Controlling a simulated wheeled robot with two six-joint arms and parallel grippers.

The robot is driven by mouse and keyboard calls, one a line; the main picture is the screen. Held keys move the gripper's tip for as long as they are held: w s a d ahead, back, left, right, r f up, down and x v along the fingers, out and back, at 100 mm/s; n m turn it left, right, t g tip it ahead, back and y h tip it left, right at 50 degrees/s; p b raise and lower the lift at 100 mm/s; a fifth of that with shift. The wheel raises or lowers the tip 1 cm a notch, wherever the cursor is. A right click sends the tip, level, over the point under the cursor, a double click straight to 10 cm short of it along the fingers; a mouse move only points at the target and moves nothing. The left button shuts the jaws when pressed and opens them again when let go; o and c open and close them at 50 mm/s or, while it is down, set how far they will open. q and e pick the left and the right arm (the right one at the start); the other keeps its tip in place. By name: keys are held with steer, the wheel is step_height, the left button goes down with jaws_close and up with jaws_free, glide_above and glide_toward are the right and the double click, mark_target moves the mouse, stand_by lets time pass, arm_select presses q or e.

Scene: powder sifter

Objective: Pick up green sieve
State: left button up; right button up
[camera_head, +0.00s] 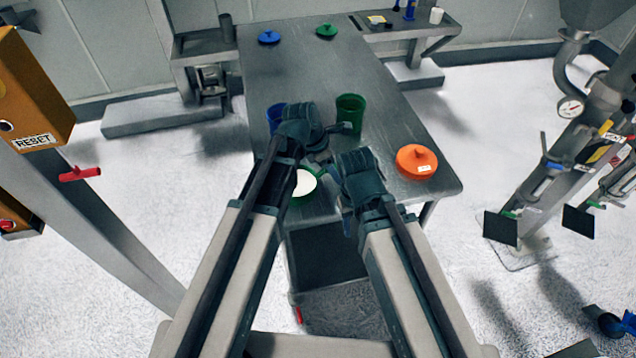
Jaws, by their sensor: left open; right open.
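A green cup-like vessel (350,108) stands upright on the metal table. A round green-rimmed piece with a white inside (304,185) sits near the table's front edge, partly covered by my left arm. I cannot tell for sure which of the two is the sieve. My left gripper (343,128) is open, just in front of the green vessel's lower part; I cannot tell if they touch. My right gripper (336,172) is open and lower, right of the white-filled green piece. Its fingers are mostly hidden by its wrist.
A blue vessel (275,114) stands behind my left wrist.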

arm_select(q)
steer(key=shift+c, duration=0.2)
arm_select(e)
steer(key=shift+r, duration=0.1)
arm_select(q)
jaws_close()
steer(key=shift+r, duration=0.1)
